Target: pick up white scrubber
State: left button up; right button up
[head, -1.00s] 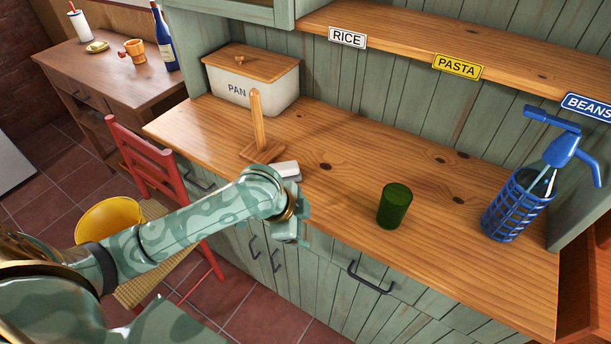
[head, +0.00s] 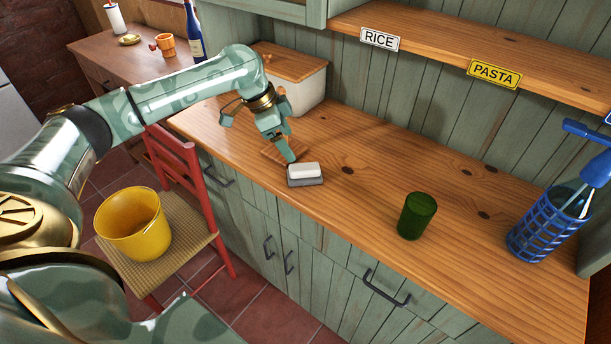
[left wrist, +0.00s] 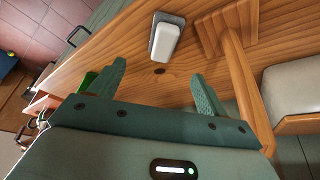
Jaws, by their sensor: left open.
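The white scrubber (head: 304,171) is a small white block with a grey base, lying on the wooden counter near its front edge. It also shows in the left wrist view (left wrist: 164,42), ahead of the fingers and a little above the gap between them. My left gripper (head: 288,150) is above the counter, just behind and to the left of the scrubber in the head view. Its two fingers are spread and empty in the left wrist view (left wrist: 160,82). My right gripper is not in view.
A wooden stand with an upright post (left wrist: 236,60) is close beside the left gripper. The bread bin (head: 308,88) stands behind it. A green cup (head: 417,216) and a blue bottle basket (head: 548,222) stand to the right. A yellow bucket (head: 133,224) sits on a red chair.

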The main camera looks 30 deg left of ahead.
aim_at(304, 167)
pick_arm(q)
jog(key=b+x, duration=0.2)
jog(key=x, duration=0.6)
jog(key=b+x, duration=0.1)
jog(key=x, duration=0.1)
jog(key=b+x, duration=0.1)
jog(key=x, duration=0.1)
jog(key=shift+w+a+f, duration=0.1)
jog(key=shift+w+a, duration=0.15)
jog(key=shift+w, duration=0.05)
jog(key=c, duration=1.1)
jog(key=shift+r, duration=0.25)
